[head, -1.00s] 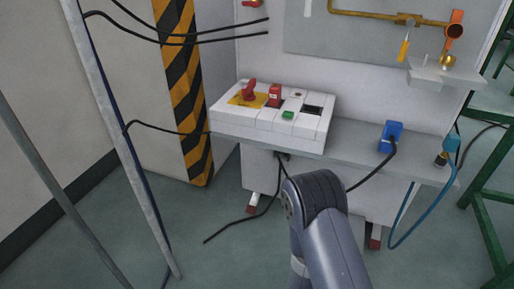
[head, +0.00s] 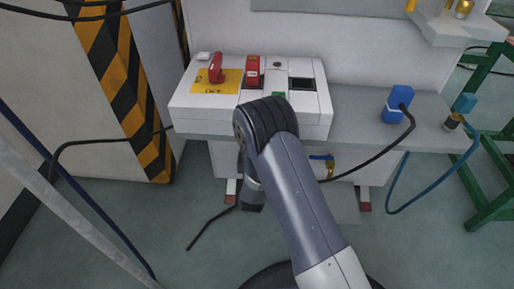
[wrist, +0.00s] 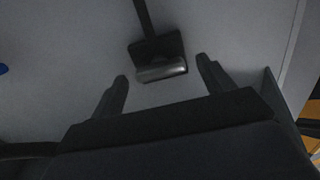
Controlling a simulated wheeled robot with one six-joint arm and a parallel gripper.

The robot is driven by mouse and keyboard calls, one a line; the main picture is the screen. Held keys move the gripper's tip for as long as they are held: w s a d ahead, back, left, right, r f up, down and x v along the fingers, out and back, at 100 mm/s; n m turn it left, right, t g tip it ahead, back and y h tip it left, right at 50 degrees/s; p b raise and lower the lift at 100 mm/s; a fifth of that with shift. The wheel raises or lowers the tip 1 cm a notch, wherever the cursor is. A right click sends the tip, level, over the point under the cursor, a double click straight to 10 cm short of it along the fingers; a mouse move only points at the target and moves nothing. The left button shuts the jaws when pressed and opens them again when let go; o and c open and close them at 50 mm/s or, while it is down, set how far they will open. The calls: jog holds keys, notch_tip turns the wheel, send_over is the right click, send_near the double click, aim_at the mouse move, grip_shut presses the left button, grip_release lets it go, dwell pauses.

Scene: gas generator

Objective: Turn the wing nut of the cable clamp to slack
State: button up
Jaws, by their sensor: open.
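In the wrist view a dark square fitting (wrist: 172,45) sits on a grey surface, with a dark cable or strap running up from it. A rounded metallic bar (wrist: 162,73) lies across its lower edge. This looks like the cable clamp, but I cannot clearly make out the wing nut's wings. My gripper (wrist: 162,68) is open, one finger on each side of the bar in the picture, with visible gaps. I cannot tell how far away the bar is. In the head view my arm covers the clamp area, and my fingers cannot be made out.
A white control box (head: 205,115) with a red rotary switch (head: 216,68) stands on the grey shelf (head: 350,125). A blue plug (head: 397,103) with a black cable is to the right. A small blue-handled brass valve (head: 328,163) is below. A striped post (head: 120,75) stands left.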

jog(key=shift+w, duration=0.15)
jog(key=shift+c, duration=0.3)
jog(key=c, duration=0.9)
